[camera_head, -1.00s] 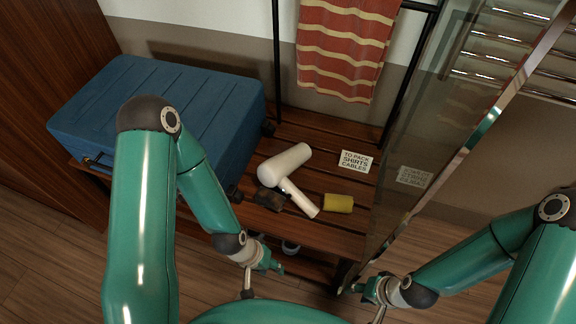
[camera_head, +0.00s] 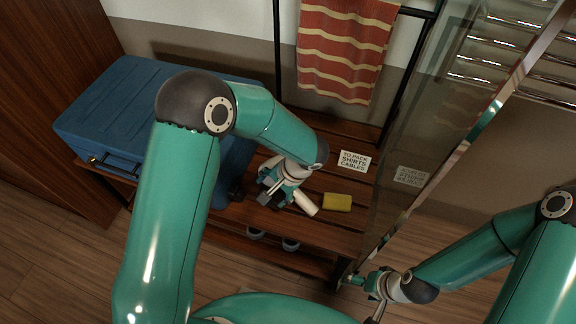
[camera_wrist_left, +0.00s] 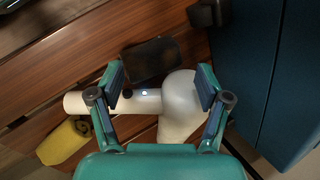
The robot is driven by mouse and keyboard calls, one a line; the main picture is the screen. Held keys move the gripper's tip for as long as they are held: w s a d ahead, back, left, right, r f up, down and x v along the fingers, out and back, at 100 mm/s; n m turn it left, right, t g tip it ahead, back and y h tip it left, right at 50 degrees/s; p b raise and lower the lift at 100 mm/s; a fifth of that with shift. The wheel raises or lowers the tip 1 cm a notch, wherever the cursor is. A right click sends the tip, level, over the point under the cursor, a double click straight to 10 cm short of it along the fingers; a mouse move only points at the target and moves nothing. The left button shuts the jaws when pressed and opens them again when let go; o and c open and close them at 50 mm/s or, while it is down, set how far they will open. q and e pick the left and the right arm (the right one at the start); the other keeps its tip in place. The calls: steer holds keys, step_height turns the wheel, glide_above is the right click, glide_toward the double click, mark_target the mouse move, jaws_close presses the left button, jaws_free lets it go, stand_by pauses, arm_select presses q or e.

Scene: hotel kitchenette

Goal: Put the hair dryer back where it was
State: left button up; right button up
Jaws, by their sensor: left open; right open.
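The white hair dryer lies on the slatted wooden bench. In the head view only its handle (camera_head: 305,203) shows; my left arm hides the rest. In the left wrist view its barrel (camera_wrist_left: 181,108) and handle show. My left gripper (camera_head: 272,192) is over it, open, with its fingers (camera_wrist_left: 160,82) spread above the handle and barrel. I cannot tell whether they touch it. My right gripper (camera_head: 367,283) is open and empty, low at the right beside the bench's front corner.
A blue suitcase (camera_head: 105,115) stands left on the bench (camera_head: 330,235). A yellow item (camera_head: 338,202) and a lettered card (camera_head: 354,161) lie right of the dryer. A dark flat item (camera_wrist_left: 152,58) lies close to the dryer. A glass panel (camera_head: 425,130) stands at the right.

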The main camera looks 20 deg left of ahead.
arm_select(q)
steer(key=w+d+r+m+t, duration=0.2)
steer(key=w+d+r+t, duration=0.2)
steer(key=w+d+r, duration=0.4)
steer(key=shift+y, duration=0.3)
steer(key=x, duration=0.3)
steer(key=s+a+x, duration=0.1)
steer(key=x, duration=0.5)
steer(key=shift+s+a+f, duration=0.1)
steer(key=shift+s+a, duration=0.15)
steer(key=shift+a, duration=0.2)
steer(key=shift+s+a+x, duration=0.1)
steer(key=shift+s+x, duration=0.05)
steer(key=shift+x, duration=1.15)
steer(key=shift+s+a+x, duration=0.1)
steer(key=shift+s+x, duration=0.05)
steer(key=shift+x, duration=1.2)
steer(key=c, duration=1.4)
